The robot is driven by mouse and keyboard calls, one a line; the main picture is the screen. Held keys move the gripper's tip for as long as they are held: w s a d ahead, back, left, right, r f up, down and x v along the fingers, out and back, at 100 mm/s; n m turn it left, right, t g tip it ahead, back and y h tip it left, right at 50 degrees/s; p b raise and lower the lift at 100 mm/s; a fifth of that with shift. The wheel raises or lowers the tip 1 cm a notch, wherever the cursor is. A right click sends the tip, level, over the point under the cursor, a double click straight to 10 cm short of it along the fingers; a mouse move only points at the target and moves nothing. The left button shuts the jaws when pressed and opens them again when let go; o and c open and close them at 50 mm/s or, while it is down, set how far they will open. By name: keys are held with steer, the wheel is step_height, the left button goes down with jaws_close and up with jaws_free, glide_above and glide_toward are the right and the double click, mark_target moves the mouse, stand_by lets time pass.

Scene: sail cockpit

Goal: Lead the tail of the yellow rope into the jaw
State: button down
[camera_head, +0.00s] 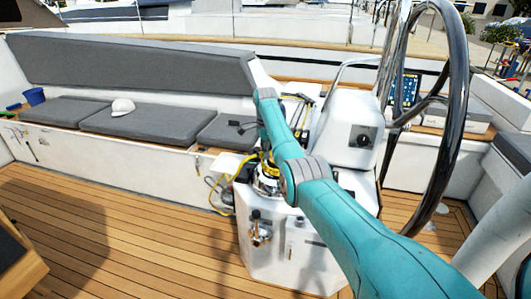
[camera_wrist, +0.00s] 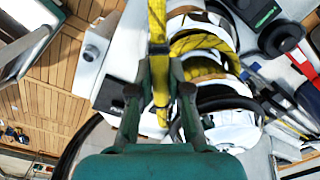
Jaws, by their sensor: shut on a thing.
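My gripper (camera_wrist: 159,64) is shut on the yellow rope (camera_wrist: 157,22), which runs upright in the wrist view between the two dark green fingers and shows again below their tips. Just right of the fingers is a white and metal winch (camera_wrist: 222,42) with several yellow turns around its drum. The jaw cannot be picked out clearly at the winch. In the head view the winch (camera_head: 266,183) stands on a white pedestal, partly behind my arm. Yellow rope (camera_head: 246,166) hangs at its left side towards the deck. My gripper cannot be made out in the head view.
A large steering wheel (camera_head: 448,110) and white instrument console (camera_head: 352,130) stand right of the winch. A metal fitting (camera_head: 260,231) juts from the pedestal. Grey cushions (camera_head: 140,119) with a white cap (camera_head: 122,107) line the back bench. The teak deck (camera_head: 130,225) at left is clear.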

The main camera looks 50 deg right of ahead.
steer(key=shift+w+a+m, duration=0.1)
steer(key=shift+w+m, duration=1.05)
steer(key=shift+m, duration=0.15)
steer(key=c, duration=0.6)
jaws_free()
steer(key=shift+o, duration=0.2)
step_height(320, 180, up, 9)
stand_by(0.8)
